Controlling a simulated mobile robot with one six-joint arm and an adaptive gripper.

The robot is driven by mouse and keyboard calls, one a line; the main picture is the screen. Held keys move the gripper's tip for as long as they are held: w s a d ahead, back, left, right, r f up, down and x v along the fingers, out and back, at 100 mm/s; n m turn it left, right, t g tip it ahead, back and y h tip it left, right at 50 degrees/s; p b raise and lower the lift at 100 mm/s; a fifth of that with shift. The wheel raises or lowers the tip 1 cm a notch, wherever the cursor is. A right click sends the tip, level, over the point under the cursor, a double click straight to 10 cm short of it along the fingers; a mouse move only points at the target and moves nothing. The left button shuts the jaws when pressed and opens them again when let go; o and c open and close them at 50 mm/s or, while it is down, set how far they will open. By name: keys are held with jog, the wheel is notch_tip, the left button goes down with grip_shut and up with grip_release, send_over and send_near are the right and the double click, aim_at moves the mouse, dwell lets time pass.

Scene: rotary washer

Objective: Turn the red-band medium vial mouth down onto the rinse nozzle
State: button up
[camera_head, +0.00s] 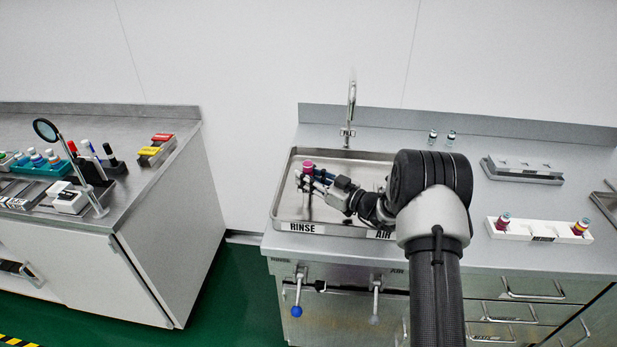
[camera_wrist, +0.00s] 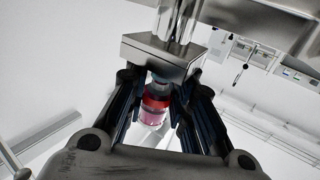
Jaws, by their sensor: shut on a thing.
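My gripper (camera_head: 316,178) is over the left, RINSE-labelled part of the metal sink tray (camera_head: 283,202). It is shut on the red-band vial (camera_head: 308,167), whose pink and red part stands up above the fingers. In the wrist view the vial (camera_wrist: 152,110) sits between the two dark fingers, with a red band, pink contents and a grey-blue end towards a shiny metal block. Whether its mouth points down is too small to tell in the head view. The rinse nozzle is not clearly visible beneath the gripper and vial.
A tap (camera_head: 349,110) stands behind the tray. To the right are a white rack (camera_head: 520,231) with two coloured vials, a grey rack (camera_head: 522,170) and two clear vials (camera_head: 441,136). Levers hang below the front edge, one with a blue knob (camera_head: 297,311). A separate bench stands left.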

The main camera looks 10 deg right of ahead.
jog(key=shift+f, duration=0.3)
jog(key=o, duration=0.9)
jog(key=shift+c, duration=0.2)
jog(key=shift+c, duration=0.3)
jog(key=shift+o, duration=1.3)
jog(key=shift+f, duration=0.1)
